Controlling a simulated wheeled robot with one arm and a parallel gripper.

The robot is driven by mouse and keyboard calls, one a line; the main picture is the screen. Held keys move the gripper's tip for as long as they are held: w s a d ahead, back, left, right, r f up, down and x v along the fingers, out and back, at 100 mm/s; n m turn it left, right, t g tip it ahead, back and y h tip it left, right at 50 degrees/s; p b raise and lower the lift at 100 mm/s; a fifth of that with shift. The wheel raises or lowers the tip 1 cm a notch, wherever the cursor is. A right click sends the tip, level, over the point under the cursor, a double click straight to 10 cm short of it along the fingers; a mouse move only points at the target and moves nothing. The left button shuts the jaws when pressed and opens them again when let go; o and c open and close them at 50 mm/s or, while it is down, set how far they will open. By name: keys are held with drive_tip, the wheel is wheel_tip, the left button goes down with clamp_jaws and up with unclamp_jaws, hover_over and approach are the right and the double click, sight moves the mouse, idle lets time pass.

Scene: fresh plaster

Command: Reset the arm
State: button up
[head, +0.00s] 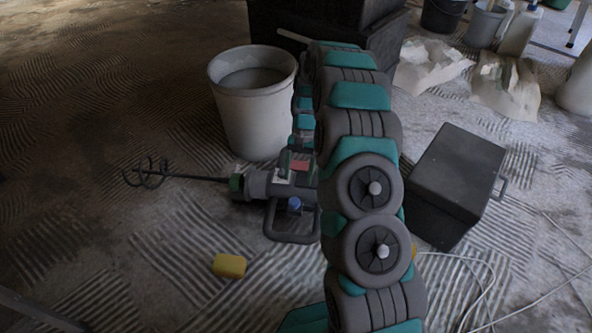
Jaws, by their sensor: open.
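My arm, with teal and dark grey segments, rises from the bottom right of centre and bends over at the top. Its far part hangs down behind the nearer links, beside the bucket. My gripper (298,158) is at the low end of that part, small and partly covered by my own arm. It is open, in front of the bucket's right side and over the mixer in the picture. I cannot tell whether it touches the mixer.
A pale bucket (245,125) stands left of my arm. A mixer (262,185) with a spiral paddle and a yellow sponge (229,265) lie on the ridged floor. A dark box (455,175) and a pale cable (485,275) are right. The left floor is mostly clear.

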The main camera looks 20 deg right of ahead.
drive_tip(key=s+a+r+n+p, duration=0.1)
drive_tip(key=s+r+p, duration=0.1)
drive_tip(key=s+r, duration=0.45)
drive_tip(key=s+a+r+n+t+p, duration=0.1)
drive_tip(key=s+a+r+n+p, duration=0.15)
drive_tip(key=r, duration=0.65)
drive_tip(key=s+r+p, duration=0.1)
drive_tip(key=s+r, duration=0.5)
drive_tip(key=r, duration=0.2)
drive_tip(key=s+r+n+h+p, duration=0.1)
drive_tip(key=s+r, duration=0.4)
drive_tip(key=s, duration=0.6)
drive_tip(key=s+d+r+n+t+h+p, duration=0.1)
drive_tip(key=s+r+p, duration=0.3)
drive_tip(key=s, duration=0.8)
wheel_tip(320, 180, up, 2)
drive_tip(key=shift+s+d+r+n, duration=0.15)
drive_tip(key=shift+s+n, duration=0.15)
drive_tip(key=shift+n, duration=0.15)
drive_tip(key=shift+w, duration=0.1)
